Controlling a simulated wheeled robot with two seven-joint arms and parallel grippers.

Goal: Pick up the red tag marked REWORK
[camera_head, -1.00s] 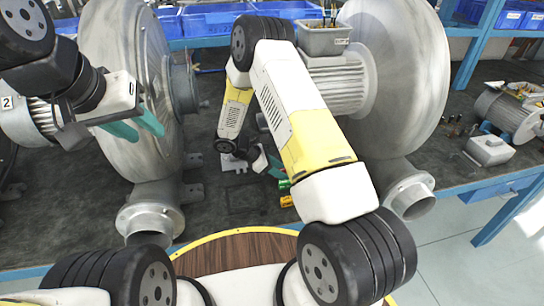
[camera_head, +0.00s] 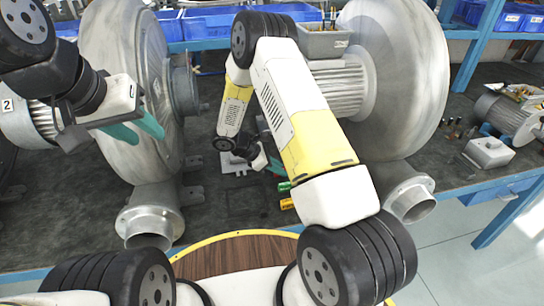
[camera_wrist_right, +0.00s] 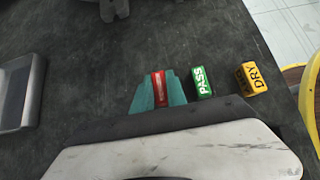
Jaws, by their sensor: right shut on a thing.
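The red tag (camera_wrist_right: 159,88) stands between the teal fingers of my right gripper (camera_wrist_right: 158,92) in the right wrist view. The gripper is shut on it, with one finger on each side. White lettering shows on the tag but is too small to read. In the head view my right gripper (camera_head: 274,165) is low over the dark bench top, and the red tag is not visible there. My left gripper (camera_head: 137,127) is open and empty, in front of the left blower housing.
A green PASS tag (camera_wrist_right: 202,82) and a yellow DRY tag (camera_wrist_right: 250,78) stand close to the right of the red tag. A grey tray (camera_wrist_right: 20,95) lies to the left. Large blowers (camera_head: 120,80) (camera_head: 400,90) flank the working area.

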